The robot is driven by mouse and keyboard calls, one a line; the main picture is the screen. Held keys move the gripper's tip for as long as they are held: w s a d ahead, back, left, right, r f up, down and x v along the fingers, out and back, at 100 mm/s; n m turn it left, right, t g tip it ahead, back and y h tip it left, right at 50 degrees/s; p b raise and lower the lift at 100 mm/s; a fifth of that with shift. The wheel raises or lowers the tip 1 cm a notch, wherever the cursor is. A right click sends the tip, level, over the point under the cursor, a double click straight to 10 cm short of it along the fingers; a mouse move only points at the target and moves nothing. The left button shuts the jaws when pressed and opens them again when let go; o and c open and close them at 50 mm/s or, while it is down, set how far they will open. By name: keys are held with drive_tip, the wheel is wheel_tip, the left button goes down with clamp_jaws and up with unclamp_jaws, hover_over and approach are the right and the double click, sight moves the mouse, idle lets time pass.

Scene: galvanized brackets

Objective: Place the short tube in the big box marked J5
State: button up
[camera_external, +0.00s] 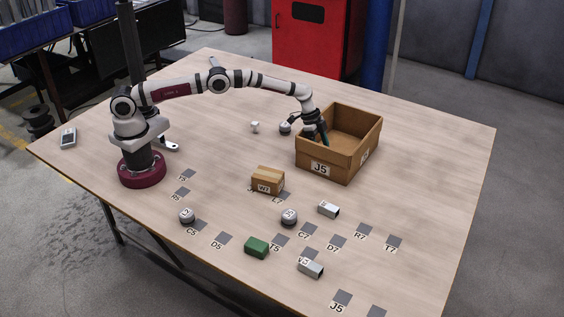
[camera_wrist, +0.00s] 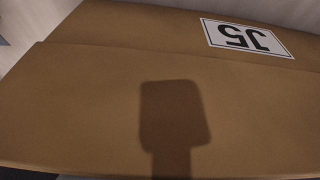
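The big cardboard box (camera_external: 341,163) marked J5 stands open-topped at the right back of the table. Its J5 label also shows upside down in the wrist view (camera_wrist: 247,38), where brown cardboard fills most of the picture and a dark shadow falls on it. My gripper (camera_external: 319,138) points down at the left side of the box opening. Its fingertips are partly hidden, and I cannot tell whether it holds anything. Two short silver square pieces, one near the middle (camera_external: 329,210) and one nearer the front (camera_external: 311,268), look like tubes; I cannot tell which is the short tube.
A small cardboard box marked W7 (camera_external: 268,180) stands left of the big box. Round grey pieces (camera_external: 187,215) (camera_external: 289,216), a green block (camera_external: 257,247) and several dark labelled squares are spread across the front. A white piece (camera_external: 255,127) lies behind. The right side is clear.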

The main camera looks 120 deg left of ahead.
drive_tip(key=v, duration=1.2)
drive_tip(key=s+d+r+m+g, duration=0.15)
drive_tip(key=d+r, duration=0.25)
drive_tip(key=d, duration=0.4)
drive_tip(key=s+d+r, duration=0.2)
drive_tip(key=d+r, duration=0.2)
drive_tip(key=d, duration=0.3)
drive_tip(key=s+d+r+m+g, duration=0.15)
drive_tip(key=d+r, duration=0.25)
drive_tip(key=d, duration=0.4)
drive_tip(key=s+d+r+m+g, duration=0.1)
drive_tip(key=s+d, duration=1)
drive_tip(key=s, duration=0.5)
drive_tip(key=s+d+f+m+y, duration=0.1)
drive_tip(key=s+d+f, duration=0.1)
drive_tip(key=s, duration=0.9)
drive_tip(key=shift+s+f+m+g+y, duration=0.2)
drive_tip(key=shift+f+m+g+y, duration=0.15)
drive_tip(key=shift+f, duration=0.4)
